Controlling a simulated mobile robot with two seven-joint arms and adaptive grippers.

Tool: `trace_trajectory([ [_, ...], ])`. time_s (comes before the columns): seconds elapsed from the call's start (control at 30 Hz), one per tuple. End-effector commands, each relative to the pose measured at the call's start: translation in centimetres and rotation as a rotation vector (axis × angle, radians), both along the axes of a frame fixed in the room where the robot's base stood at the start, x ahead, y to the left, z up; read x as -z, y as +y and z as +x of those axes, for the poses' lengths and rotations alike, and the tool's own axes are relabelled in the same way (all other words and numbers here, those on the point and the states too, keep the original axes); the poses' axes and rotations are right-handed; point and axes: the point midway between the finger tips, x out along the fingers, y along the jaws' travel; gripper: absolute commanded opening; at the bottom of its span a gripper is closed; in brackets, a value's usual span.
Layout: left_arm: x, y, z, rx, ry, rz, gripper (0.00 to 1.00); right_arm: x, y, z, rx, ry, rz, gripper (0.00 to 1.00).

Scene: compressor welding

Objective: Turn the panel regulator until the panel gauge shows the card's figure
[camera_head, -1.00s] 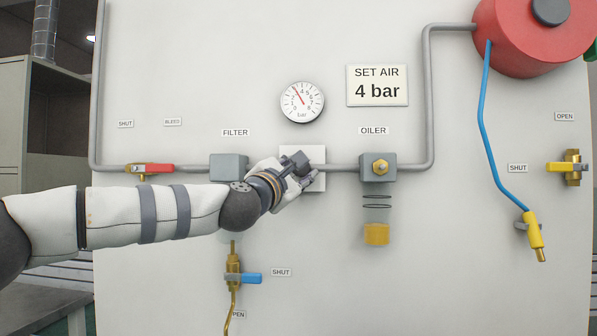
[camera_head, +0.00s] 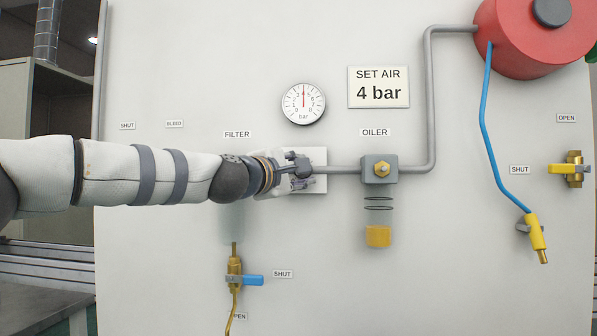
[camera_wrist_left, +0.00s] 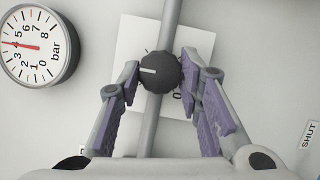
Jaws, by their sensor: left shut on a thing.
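The panel gauge (camera_head: 303,104) is a round white dial marked in bar. Its red needle points straight up, at about 4; the gauge also shows in the left wrist view (camera_wrist_left: 40,45). The card (camera_head: 378,87) right of it reads "SET AIR 4 bar". The panel regulator (camera_wrist_left: 160,72) is a dark round knob with a white mark, which points left in the left wrist view. My left gripper (camera_head: 301,169) is shut on the regulator knob, one finger on each side, and partly hides it in the head view. My right gripper is out of view.
A grey pipe (camera_head: 430,100) runs from the regulator past the oiler (camera_head: 379,170) up to a red tank (camera_head: 530,35). A blue-handled valve (camera_head: 250,280) sits below my left arm. A yellow-handled valve (camera_head: 568,168) is at the right. My arm hides the filter.

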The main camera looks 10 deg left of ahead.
Motion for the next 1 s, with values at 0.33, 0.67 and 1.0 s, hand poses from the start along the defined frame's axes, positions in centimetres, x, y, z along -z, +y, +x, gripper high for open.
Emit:
trace_trajectory([
  [0.33,0.0,0.1,0.0,-0.002,-0.001,0.001,0.05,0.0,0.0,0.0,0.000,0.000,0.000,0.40],
  [0.67,0.0,0.0,0.0,-0.001,0.000,0.001,0.53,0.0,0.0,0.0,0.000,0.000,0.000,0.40],
  [1.0,0.2,1.2,-4.6,0.001,-0.001,0.000,0.53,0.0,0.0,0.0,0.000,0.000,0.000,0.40],
])
